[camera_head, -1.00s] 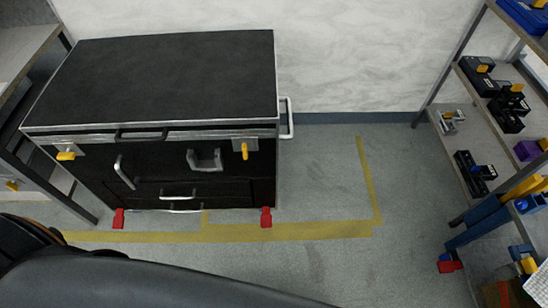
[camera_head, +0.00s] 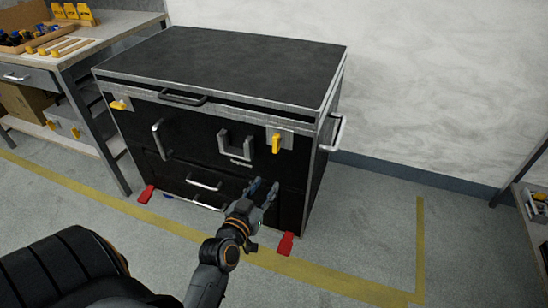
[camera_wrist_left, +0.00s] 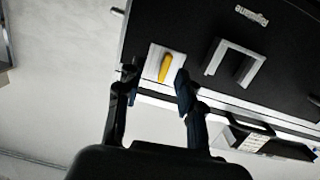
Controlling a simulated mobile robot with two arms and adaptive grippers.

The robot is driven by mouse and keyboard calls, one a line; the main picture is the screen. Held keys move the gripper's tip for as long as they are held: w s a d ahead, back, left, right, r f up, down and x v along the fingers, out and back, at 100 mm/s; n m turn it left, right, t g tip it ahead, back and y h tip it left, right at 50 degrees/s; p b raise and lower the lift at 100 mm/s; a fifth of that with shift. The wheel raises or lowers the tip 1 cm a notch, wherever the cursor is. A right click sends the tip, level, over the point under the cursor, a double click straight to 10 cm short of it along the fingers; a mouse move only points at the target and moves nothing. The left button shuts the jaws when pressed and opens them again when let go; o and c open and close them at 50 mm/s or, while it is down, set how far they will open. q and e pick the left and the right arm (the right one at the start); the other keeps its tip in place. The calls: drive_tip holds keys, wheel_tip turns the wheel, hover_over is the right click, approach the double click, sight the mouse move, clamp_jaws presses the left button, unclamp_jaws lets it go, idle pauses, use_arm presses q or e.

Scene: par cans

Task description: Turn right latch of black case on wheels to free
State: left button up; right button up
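The black case on wheels (camera_head: 220,60) stands against the wall with metal edges and a dark flat top. Its right latch (camera_head: 276,143) is a yellow handle on a grey plate, pointing nearly straight down. Its left latch (camera_head: 118,105) has a yellow handle lying more sideways. My left gripper (camera_head: 263,188) is in front of the case, below the right latch, open and empty. In the left wrist view the open fingers (camera_wrist_left: 157,80) frame the yellow latch (camera_wrist_left: 165,68), with no clear contact. My right gripper is not in view.
A metal U-shaped handle (camera_head: 236,146) sits left of the right latch, and a side handle (camera_head: 334,132) juts out at the right. Red wheel pedals (camera_head: 285,244) show at floor level. A workbench (camera_head: 95,40) stands at left.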

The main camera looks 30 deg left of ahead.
use_arm(q)
drive_tip(key=t+y+b, duration=0.1)
approach(274, 141)
drive_tip(key=b+x, duration=0.1)
drive_tip(key=x, duration=0.3)
drive_tip(key=shift+w+f, duration=0.15)
drive_tip(key=shift+w, duration=0.2)
drive_tip(key=b+x, duration=0.1)
drive_tip(key=x, duration=0.3)
drive_tip(key=shift+w+a, duration=0.15)
drive_tip(key=shift+w, duration=0.3)
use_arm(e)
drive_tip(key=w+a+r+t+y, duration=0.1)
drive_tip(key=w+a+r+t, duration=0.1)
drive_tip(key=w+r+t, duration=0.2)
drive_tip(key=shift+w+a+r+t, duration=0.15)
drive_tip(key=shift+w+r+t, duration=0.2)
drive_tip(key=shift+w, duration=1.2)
use_arm(q)
clamp_jaws()
